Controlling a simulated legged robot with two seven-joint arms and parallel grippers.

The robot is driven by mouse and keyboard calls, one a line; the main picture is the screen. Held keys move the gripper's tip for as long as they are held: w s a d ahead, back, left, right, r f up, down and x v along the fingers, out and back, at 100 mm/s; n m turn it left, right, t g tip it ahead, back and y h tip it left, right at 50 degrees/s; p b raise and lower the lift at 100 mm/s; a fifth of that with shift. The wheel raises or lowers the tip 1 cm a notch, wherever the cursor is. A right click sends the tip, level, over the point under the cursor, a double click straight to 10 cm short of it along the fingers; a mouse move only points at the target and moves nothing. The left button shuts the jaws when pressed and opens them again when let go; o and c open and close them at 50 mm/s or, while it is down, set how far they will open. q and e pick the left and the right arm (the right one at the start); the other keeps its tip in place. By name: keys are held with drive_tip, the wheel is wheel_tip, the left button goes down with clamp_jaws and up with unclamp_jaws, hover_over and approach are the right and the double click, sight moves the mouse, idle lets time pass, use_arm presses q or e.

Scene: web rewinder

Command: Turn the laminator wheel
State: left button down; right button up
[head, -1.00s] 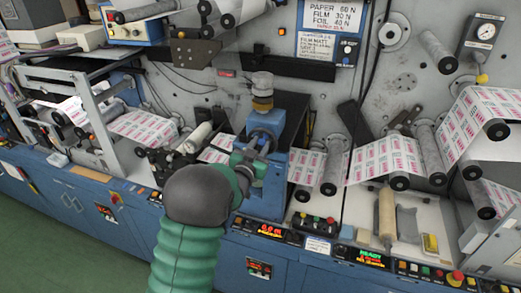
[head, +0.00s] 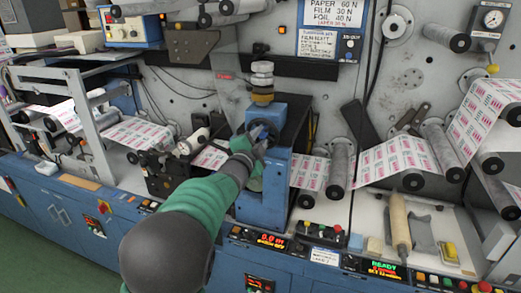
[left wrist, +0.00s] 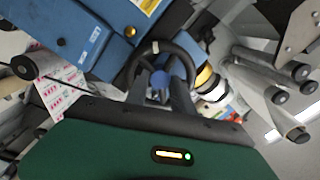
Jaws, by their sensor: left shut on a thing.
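The laminator wheel (left wrist: 143,68) is a dark hand wheel with spokes and a blue hub, on the front of a blue laminator housing (head: 263,200). In the head view the wheel (head: 262,129) is partly hidden by my left gripper. My left gripper (head: 250,148) reaches it from the lower left. In the left wrist view the gripper's fingers (left wrist: 160,97) are at the wheel's near rim and hub, shut on the wheel. My right gripper is in neither view.
A printed label web (head: 395,158) runs over several rollers on both sides of the housing. A wooden-coloured roller (head: 399,222) and a yellow block (head: 449,251) lie on the ledge at right. Control panels (head: 270,240) with buttons line the front edge.

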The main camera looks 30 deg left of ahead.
use_arm(q)
drive_tip(key=m+b, duration=0.1)
drive_tip(key=b, duration=0.1)
drive_tip(key=f+m+b, duration=0.1)
drive_tip(key=m+b, duration=0.1)
drive_tip(key=shift+d+f, duration=0.1)
drive_tip(key=shift+m+b, duration=1.15)
drive_tip(key=shift+m, duration=0.15)
drive_tip(key=c, duration=1.4)
unclamp_jaws()
drive_tip(key=shift+c, duration=0.2)
drive_tip(key=shift+o, duration=0.3)
drive_tip(key=shift+r, duration=0.2)
